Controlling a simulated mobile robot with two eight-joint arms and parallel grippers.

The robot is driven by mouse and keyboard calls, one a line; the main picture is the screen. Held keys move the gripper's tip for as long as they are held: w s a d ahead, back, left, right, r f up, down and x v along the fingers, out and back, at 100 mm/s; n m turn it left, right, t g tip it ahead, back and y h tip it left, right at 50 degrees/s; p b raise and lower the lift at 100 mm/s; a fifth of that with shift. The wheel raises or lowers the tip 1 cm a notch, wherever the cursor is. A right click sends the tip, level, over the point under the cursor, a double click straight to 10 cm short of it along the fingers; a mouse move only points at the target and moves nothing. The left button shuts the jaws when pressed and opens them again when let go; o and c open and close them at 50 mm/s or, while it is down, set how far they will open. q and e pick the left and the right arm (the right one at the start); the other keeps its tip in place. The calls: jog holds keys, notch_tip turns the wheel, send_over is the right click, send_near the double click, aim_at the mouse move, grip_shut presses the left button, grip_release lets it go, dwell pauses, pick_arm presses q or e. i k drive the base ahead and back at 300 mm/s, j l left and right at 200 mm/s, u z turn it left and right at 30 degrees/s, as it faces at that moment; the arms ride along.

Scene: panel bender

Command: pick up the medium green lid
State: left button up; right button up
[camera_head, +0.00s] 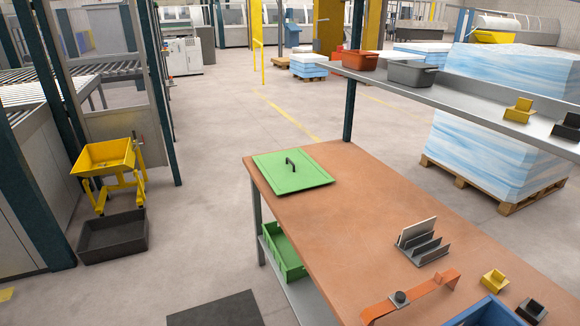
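The green lid (306,178) lies flat on the brown workbench (365,205), near its far left corner. It is a flat rectangular panel with a black handle (291,164) standing up near its middle. Nothing lies on it and nothing touches its handle. Neither my left nor my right gripper shows in the head view.
A metal rack (423,251), an orange bracket (411,296), small yellow and black bins and a blue bin (487,312) stand on the bench's near right. A shelf (450,97) with bins runs above. A green crate (284,251) sits below the bench.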

aim_at(289, 172)
jog(key=i+j, duration=0.2)
jog(key=i, duration=0.25)
jog(key=i+j, duration=0.25)
jog(key=i, duration=0.2)
jog(key=i+j, duration=0.2)
jog(key=i, duration=0.25)
jog(key=i+j, duration=0.25)
jog(key=i, duration=0.2)
jog(key=i+j, duration=0.2)
jog(key=i, duration=0.3)
jog(key=i+j, duration=0.2)
jog(key=i, duration=0.25)
